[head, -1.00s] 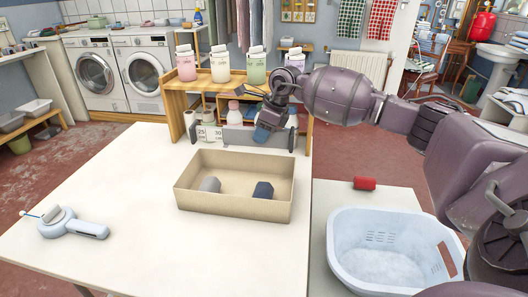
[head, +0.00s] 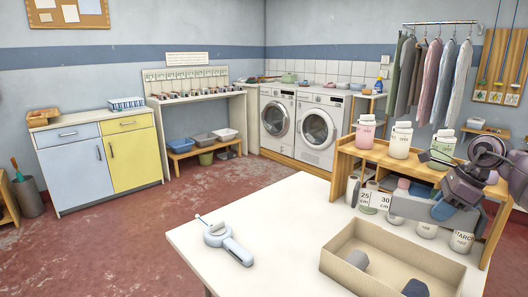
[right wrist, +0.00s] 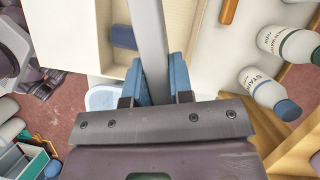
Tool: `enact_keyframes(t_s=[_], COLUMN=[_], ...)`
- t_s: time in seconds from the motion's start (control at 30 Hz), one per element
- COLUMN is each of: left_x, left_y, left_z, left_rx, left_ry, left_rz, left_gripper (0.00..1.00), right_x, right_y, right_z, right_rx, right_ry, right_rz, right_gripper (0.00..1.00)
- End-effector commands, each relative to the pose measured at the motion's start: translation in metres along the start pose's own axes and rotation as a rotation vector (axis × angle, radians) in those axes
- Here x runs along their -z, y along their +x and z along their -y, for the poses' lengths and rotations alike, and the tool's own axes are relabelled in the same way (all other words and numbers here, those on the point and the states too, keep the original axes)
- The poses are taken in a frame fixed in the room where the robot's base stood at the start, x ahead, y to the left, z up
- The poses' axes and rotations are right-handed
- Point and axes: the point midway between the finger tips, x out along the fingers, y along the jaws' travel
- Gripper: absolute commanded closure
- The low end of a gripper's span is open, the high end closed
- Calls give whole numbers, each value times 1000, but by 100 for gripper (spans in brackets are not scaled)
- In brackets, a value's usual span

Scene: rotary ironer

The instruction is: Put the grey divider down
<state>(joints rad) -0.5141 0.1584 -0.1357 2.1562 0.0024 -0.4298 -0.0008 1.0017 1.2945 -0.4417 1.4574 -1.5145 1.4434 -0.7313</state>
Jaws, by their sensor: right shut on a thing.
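The grey divider (head: 412,206) is a long flat bar held above the table, in front of the wooden shelf. My right gripper (head: 443,209) is shut on it. In the right wrist view the divider (right wrist: 149,45) runs up the picture from between the blue fingertips (right wrist: 158,80). A tan open box (head: 408,252) stands on the table below and nearer than the divider. A grey piece and a dark blue piece lie in it; the blue piece (right wrist: 123,36) also shows in the right wrist view. My left gripper is out of view.
The wooden shelf (head: 345,161) carries several jars on top and bottles below, close behind the divider. A pale blue handled tool (head: 228,243) lies on the white table (head: 285,215). The table is bare between tool and box. Washing machines (head: 318,128) stand farther back.

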Motion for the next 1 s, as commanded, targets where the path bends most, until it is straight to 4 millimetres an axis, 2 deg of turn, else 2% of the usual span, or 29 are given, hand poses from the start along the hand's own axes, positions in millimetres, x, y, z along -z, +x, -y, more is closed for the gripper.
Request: enact_keyframes(t_s=[0.27, 0.43, 0.57, 0.77, 0.9, 1.0], left_x=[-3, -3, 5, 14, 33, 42], left_y=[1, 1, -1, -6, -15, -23], left_z=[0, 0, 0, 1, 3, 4], left_rx=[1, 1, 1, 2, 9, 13], left_ry=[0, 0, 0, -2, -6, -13], left_rz=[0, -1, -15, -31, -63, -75], left_gripper=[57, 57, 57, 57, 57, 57], right_x=[0, -3, -10, -22, -36, -44], right_y=[20, 37, 48, 64, 71, 72], right_z=[-28, -57, -87, -147, -210, -252], right_rx=[-164, -278, -373, -540, -675, -744], right_ry=[-390, -670, -910, -1324, -1666, -1833], right_rz=[0, 1, 0, 0, -4, -5], right_gripper=[100, 100, 100, 100, 100, 100])
